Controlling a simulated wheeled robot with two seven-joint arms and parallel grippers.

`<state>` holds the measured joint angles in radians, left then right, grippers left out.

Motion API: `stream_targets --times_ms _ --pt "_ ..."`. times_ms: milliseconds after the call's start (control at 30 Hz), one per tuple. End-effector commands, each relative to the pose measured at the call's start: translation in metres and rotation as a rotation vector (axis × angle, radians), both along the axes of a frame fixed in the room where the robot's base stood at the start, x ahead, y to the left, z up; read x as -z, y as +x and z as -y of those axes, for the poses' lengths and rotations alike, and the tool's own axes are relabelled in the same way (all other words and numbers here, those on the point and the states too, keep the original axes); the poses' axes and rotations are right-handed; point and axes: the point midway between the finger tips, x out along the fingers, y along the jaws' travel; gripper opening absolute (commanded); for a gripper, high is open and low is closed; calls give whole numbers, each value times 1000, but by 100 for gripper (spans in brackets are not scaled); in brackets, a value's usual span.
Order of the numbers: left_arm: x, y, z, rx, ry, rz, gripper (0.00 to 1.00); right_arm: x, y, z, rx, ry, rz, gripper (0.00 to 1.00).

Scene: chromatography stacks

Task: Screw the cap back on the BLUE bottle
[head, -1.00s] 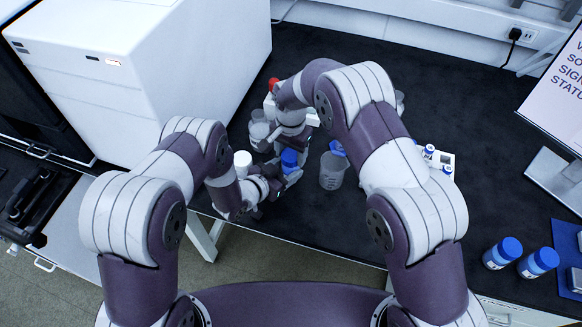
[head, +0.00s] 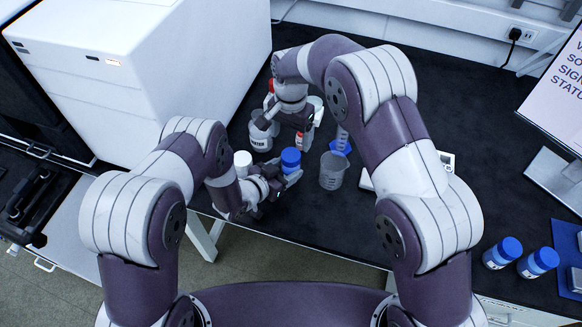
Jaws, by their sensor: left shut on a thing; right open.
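A bottle with a blue cap (head: 291,158) stands at the front part of the black bench, in the middle of the head view. The cap sits on top of it; I cannot tell how tightly. My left gripper (head: 281,183) is shut around the bottle below the cap and hides most of its body. My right gripper (head: 291,135) is open, just beyond the blue cap and apart from it.
A white cap or lid (head: 242,159) stands left of my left gripper. A grey beaker (head: 332,171) is close on the right, with a cylinder on a blue base (head: 341,147) behind it. A container marked "WATER" (head: 259,141) is beyond. Two blue-capped bottles (head: 503,253) stand far right.

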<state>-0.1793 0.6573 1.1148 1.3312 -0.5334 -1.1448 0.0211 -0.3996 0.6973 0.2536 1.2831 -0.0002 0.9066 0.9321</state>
Motion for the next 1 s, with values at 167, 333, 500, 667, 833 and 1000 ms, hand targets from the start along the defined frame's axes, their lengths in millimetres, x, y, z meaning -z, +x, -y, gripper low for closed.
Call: stream_targets --times_ms 167,333,500,667,833,1000 --pt "0 0 0 0 -1 1 0 0 0 0 0 0 0 83" --pt "0 0 0 0 0 0 88 0 0 0 0 0 0 83" --pt "0 0 0 0 0 0 88 0 0 0 0 0 0 83" --pt "-3 -5 -5 -1 0 0 88 0 0 0 0 0 0 83" --pt "-16 -27 -25 -5 0 -2 88 -1 0 0 0 0 0 83" --pt "-32 -56 -49 -4 -1 1 88 -1 0 0 0 0 0 83"
